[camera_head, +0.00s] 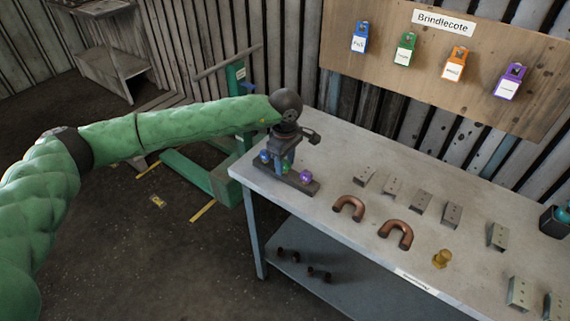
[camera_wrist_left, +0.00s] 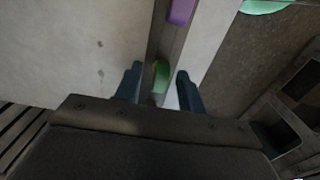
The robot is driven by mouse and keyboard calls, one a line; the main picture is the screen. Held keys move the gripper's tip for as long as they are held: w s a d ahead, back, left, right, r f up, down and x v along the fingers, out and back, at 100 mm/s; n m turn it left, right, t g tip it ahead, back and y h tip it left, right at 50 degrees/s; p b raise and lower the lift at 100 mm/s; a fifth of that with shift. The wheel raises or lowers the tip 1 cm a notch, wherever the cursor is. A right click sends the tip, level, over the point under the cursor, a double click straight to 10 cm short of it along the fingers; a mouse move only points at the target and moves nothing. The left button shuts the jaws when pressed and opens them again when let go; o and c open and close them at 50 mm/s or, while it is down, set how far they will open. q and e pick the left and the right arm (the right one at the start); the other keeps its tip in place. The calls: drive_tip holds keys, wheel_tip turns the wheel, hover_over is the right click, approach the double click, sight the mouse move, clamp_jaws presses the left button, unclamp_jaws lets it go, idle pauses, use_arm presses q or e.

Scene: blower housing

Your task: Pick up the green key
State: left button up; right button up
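The green key (camera_head: 285,168) sits in a dark holder (camera_head: 302,188) at the left end of the workbench, largely hidden by my gripper in the head view. A blue key (camera_head: 264,156) is to its left and a purple key (camera_head: 305,177) to its right. My left gripper (camera_head: 287,160) is over the holder, pointing down. In the left wrist view the green key (camera_wrist_left: 162,76) shows between the two dark fingers (camera_wrist_left: 158,78), with gaps beside it, so the gripper is open. The purple key (camera_wrist_left: 181,11) is beyond it. My right gripper is out of view.
The workbench (camera_head: 335,160) carries two copper U-bends (camera_head: 397,234), several metal brackets (camera_head: 421,201) and a brass fitting (camera_head: 442,258). Coloured padlock-like tags, one of them green (camera_head: 405,49), hang on the wooden board (camera_head: 480,40) behind. A green frame (camera_head: 200,175) stands left of the bench.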

use_arm(q)
clamp_jaws()
idle(0.5)
